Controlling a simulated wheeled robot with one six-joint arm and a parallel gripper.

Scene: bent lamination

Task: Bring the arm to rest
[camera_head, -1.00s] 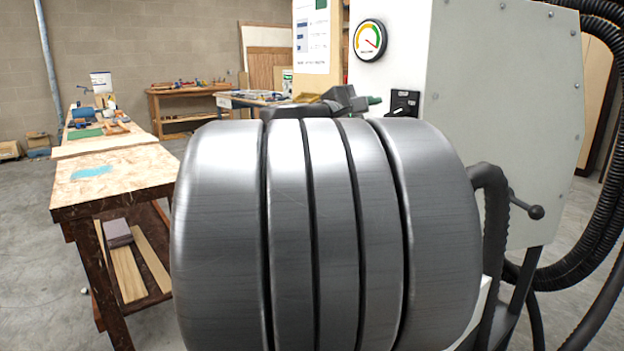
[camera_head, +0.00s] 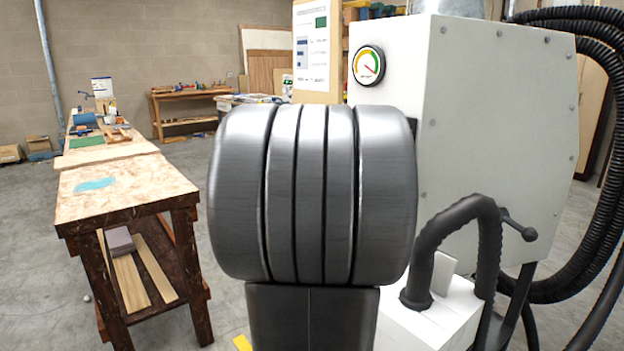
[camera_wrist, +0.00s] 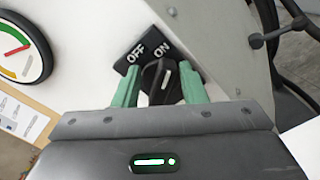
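In the wrist view my gripper (camera_wrist: 160,90) shows two green fingers standing apart. A black rotary knob (camera_wrist: 160,80) on a dark switch plate (camera_wrist: 143,52) marked OFF and ON appears between and beyond them. Gaps show beside the knob, and I see no grip on it. The knob's white line leans toward ON. In the head view my grey arm link fills the middle and hides the gripper and the switch. The switch sits on a pale machine cabinet (camera_head: 490,110) with a round gauge (camera_head: 369,65), which also shows at the left of the wrist view (camera_wrist: 20,48).
A wooden workbench (camera_head: 125,190) stands at the left with boards on its lower shelf. Thick black hoses (camera_head: 600,180) hang at the right. A black curved pipe (camera_head: 460,215) and a lever (camera_head: 520,228) stick out near the cabinet. Floor (camera_head: 40,260) is clear at the far left.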

